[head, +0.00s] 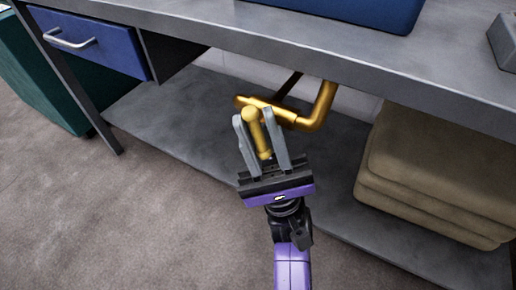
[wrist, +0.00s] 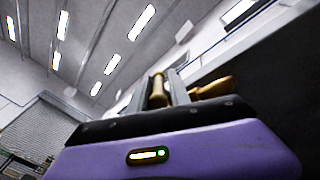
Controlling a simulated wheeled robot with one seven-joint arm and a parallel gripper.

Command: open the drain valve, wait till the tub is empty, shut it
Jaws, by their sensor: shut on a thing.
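The drain valve is a brass lever (head: 257,128) on a brass pipe (head: 322,106) that hangs below the workbench. My gripper (head: 262,140) is shut on the lever, with one grey finger on each side of it. The lever slants down from its round upper end at the pipe towards my purple wrist. The wrist view also shows the brass lever (wrist: 158,92) between the fingers, with more brass (wrist: 212,88) to the right. A blue tub (head: 345,10) stands on the bench top, cut off by the upper picture edge. Its inside is out of sight, so its water level cannot be told.
The grey bench top (head: 200,22) overhangs the pipe. A lower shelf (head: 160,115) runs beneath, with stacked tan sacks (head: 440,165) on the right. A blue drawer (head: 95,45) and a green cabinet (head: 40,80) are at left. The floor (head: 110,220) in front is clear.

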